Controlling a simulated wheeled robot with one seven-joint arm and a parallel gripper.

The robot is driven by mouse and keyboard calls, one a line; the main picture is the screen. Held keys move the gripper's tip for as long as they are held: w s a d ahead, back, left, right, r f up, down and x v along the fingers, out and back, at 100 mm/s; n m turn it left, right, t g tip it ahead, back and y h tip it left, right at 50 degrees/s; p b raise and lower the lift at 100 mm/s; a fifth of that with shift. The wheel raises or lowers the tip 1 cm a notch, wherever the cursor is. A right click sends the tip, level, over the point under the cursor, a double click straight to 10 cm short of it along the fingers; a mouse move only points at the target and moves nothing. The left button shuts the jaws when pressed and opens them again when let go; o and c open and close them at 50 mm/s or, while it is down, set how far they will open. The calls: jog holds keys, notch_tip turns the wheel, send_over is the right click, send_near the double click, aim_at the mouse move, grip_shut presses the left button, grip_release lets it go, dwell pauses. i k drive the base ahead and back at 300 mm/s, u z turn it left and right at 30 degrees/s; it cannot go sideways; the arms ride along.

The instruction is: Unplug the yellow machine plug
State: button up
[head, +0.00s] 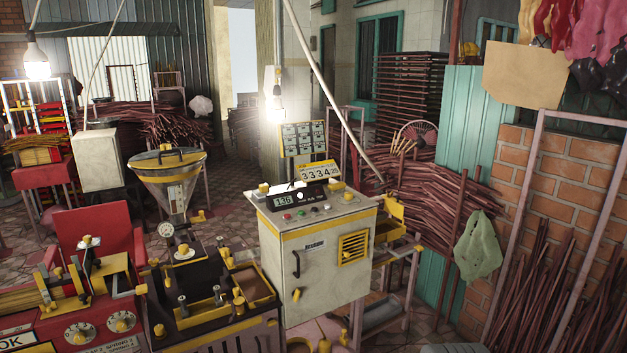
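A cream cabinet machine with yellow trim (330,262) stands at the centre. Its top carries a black display unit (298,197) and several small yellow knob-like parts, one at the top left corner (263,189). A yellow vent (353,247) and a dark handle are on its front. A dark machine with yellow parts (208,300) stands left of it, under a metal hopper (168,172). I cannot tell which yellow part is the plug, and no cord to one is clear. My gripper is not in view.
A red machine with dials (100,325) fills the lower left. A yellow-edged stand (398,235) is right of the cabinet. Bundles of dark red sticks (430,200) and a brick wall (540,185) close off the right. A slanting pole (325,75) crosses above the cabinet.

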aim_at(264, 187)
jog(key=z, duration=0.05)
jog(key=i, duration=1)
jog(key=u, duration=0.8)
jog(key=i, duration=0.5)
jog(key=u, duration=0.35)
